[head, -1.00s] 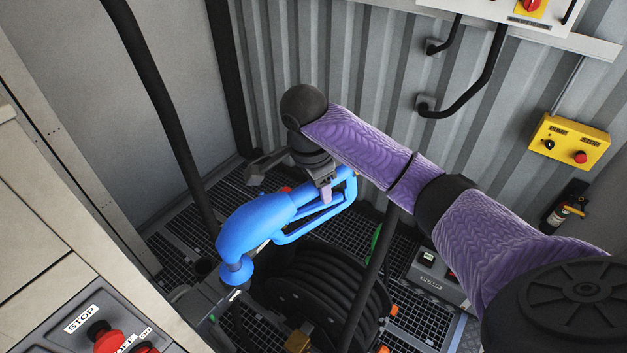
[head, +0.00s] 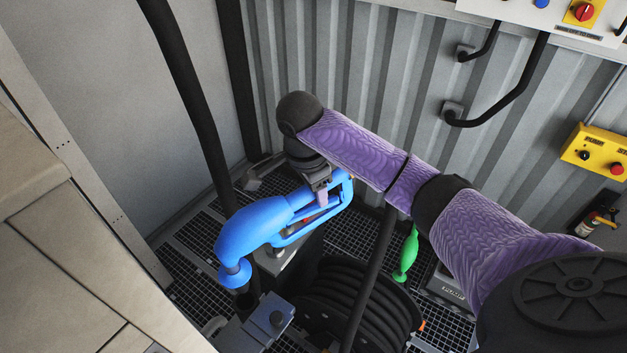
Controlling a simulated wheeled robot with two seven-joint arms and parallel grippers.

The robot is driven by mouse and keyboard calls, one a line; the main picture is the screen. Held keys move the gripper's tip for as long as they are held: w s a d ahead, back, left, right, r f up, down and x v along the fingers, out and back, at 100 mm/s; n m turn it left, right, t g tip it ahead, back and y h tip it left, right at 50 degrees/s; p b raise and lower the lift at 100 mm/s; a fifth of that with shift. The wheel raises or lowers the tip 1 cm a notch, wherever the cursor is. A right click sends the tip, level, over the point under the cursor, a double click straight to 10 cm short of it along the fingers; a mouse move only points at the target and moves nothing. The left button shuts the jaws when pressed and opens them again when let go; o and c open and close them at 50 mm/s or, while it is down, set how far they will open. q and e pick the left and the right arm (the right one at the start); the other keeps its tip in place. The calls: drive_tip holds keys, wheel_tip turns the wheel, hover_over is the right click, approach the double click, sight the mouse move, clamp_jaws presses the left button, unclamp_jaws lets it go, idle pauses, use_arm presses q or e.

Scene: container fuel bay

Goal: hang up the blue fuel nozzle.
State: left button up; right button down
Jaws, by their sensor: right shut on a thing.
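The blue fuel nozzle (head: 262,226) is in the middle left of the head view, tilted, with its spout end low at the left. My right gripper (head: 322,193) is shut on the nozzle near its handle end. The nozzle's blue collar (head: 235,274) is at its lower left, and a dark spout shows below it. I cannot tell whether the spout touches anything beneath. My left gripper is not in view.
A black hose reel (head: 360,300) stands on the grated floor below the nozzle. A thick black hose (head: 187,100) runs down at left. A yellow switch box (head: 597,152) is on the corrugated wall. Beige cabinet (head: 60,260) at left.

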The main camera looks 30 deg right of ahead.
sight(313, 208)
drive_tip(key=shift+s+d+f, duration=0.15)
drive_tip(key=shift+s+f, duration=0.2)
drive_tip(key=shift+f, duration=0.45)
drive_tip(key=shift+w+a+f, duration=0.2)
drive_tip(key=shift+w+f, duration=0.15)
drive_tip(key=shift+f, duration=0.4)
drive_tip(key=shift+s+a+f, duration=0.15)
drive_tip(key=shift+s+f, duration=0.1)
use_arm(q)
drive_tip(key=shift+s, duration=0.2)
use_arm(e)
drive_tip(key=shift+w+a+f, duration=0.1)
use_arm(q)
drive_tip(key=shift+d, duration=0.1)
use_arm(e)
drive_tip(key=shift+f, duration=0.25)
drive_tip(key=shift+f, duration=0.15)
